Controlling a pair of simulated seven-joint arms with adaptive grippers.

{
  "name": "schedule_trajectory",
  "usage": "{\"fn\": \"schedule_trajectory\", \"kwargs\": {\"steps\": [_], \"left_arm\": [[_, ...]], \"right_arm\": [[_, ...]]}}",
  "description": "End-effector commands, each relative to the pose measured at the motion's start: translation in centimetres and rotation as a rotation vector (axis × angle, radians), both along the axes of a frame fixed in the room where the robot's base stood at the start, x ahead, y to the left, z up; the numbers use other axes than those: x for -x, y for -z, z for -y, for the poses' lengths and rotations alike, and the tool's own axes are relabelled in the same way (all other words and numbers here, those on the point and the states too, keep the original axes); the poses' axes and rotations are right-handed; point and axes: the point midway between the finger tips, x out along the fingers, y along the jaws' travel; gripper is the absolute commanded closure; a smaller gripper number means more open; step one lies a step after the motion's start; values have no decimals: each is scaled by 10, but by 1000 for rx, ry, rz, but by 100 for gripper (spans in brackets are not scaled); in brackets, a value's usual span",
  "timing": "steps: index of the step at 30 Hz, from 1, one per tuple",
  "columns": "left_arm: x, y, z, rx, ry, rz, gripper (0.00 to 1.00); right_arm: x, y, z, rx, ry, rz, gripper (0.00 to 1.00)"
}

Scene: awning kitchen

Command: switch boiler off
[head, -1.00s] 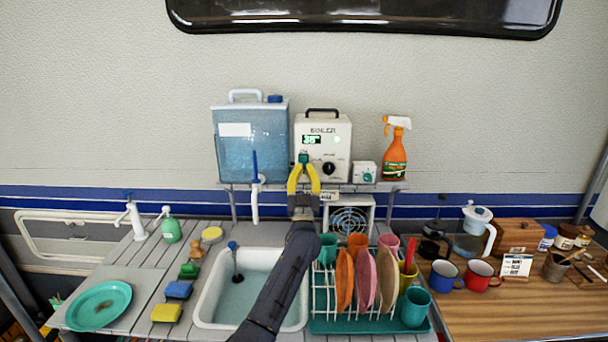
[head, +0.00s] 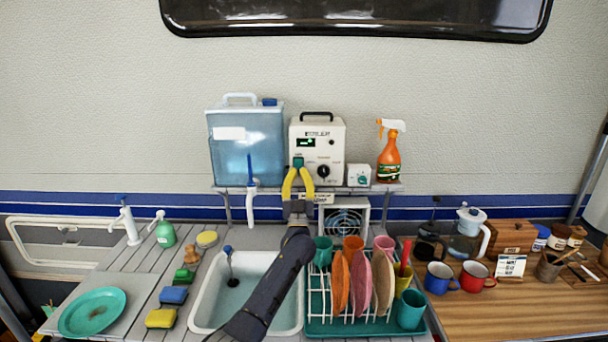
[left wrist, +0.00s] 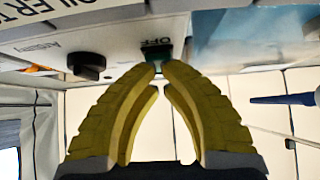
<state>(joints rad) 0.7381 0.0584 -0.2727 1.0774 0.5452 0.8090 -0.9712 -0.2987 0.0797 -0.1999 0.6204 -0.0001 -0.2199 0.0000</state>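The boiler (head: 322,135) is a white box with a black handle, standing on the shelf above the sink. Its display (head: 306,142) shows a short green marking, too small to read. A green switch (head: 298,161) is low on the left of its front, beside a black knob (head: 323,171). In the left wrist view the switch (left wrist: 157,51) is by an "OFF" label. My left gripper (head: 298,168) has its yellow fingers drawn together, with tips (left wrist: 160,68) almost meeting right at the switch. Contact is hard to tell. My right gripper is out of view.
A blue water tank (head: 246,155) with a tap stands left of the boiler. A small white box (head: 359,176) and an orange spray bottle (head: 389,155) stand to the right. Below are the sink (head: 208,300) and a dish rack (head: 318,325) with plates and cups.

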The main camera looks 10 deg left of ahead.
Motion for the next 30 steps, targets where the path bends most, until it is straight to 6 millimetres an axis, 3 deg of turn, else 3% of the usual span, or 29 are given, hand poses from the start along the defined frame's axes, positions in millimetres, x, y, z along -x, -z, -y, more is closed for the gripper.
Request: {"fn": "schedule_trajectory", "kwargs": {"steps": [2, 14, 19, 30], "left_arm": [[3, 1, -15, -9, -17, 22, 100], [9, 8, -12, -7, -15, 23, 100], [25, 26, -5, -5, -12, 23, 100], [78, 23, 9, -5, -12, 27, 100]], "right_arm": [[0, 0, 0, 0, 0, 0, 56], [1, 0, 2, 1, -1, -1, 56], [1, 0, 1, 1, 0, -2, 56], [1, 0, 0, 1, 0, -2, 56]]}}
